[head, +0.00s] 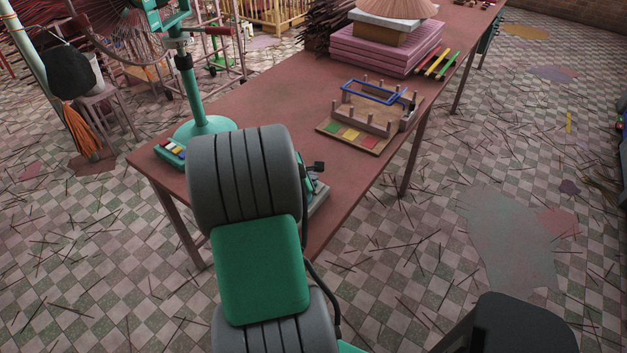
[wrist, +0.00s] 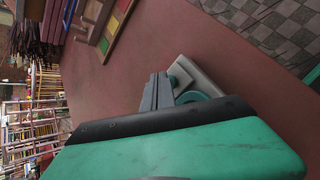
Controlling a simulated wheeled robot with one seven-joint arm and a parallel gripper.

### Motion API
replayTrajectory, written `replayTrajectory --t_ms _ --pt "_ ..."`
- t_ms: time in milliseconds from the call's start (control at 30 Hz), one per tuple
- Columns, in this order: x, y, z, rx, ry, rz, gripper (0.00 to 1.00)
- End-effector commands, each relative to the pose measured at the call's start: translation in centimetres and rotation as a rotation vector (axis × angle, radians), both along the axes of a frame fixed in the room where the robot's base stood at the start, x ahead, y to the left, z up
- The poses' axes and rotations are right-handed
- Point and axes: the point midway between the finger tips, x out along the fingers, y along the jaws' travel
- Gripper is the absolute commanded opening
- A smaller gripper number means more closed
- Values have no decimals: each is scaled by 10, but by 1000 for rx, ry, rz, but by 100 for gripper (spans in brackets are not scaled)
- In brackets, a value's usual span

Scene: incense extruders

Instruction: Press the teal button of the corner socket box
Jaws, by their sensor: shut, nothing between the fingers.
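A pale grey box with teal parts, which looks like the corner socket box (wrist: 203,80), sits on the red-brown table in the wrist view. A small teal piece (wrist: 173,81), perhaps its button, shows right beside my fingertips. A larger teal round part (wrist: 192,97) is partly hidden by my gripper's body. My gripper (wrist: 159,77) is shut and empty, its grey fingers just left of the box. I cannot tell whether they touch it. In the head view the box (head: 318,197) shows only partly behind my arm, which hides most of the gripper.
A wooden tray (head: 375,128) with pegs, coloured squares and a blue frame lies farther back on the table (head: 270,95). A teal stand (head: 203,127) is at the left. Pink stacked slabs (head: 375,50) stand behind. Bare tabletop lies between them.

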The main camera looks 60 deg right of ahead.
Motion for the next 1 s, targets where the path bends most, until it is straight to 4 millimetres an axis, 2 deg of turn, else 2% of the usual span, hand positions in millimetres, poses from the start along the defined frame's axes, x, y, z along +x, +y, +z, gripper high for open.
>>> replayTrajectory --t_ms 233,700,1000 --pt "0 0 5 -1 0 0 0" --pt "0 0 60 -1 1 -1 0" --pt "0 0 60 -1 1 -1 0"
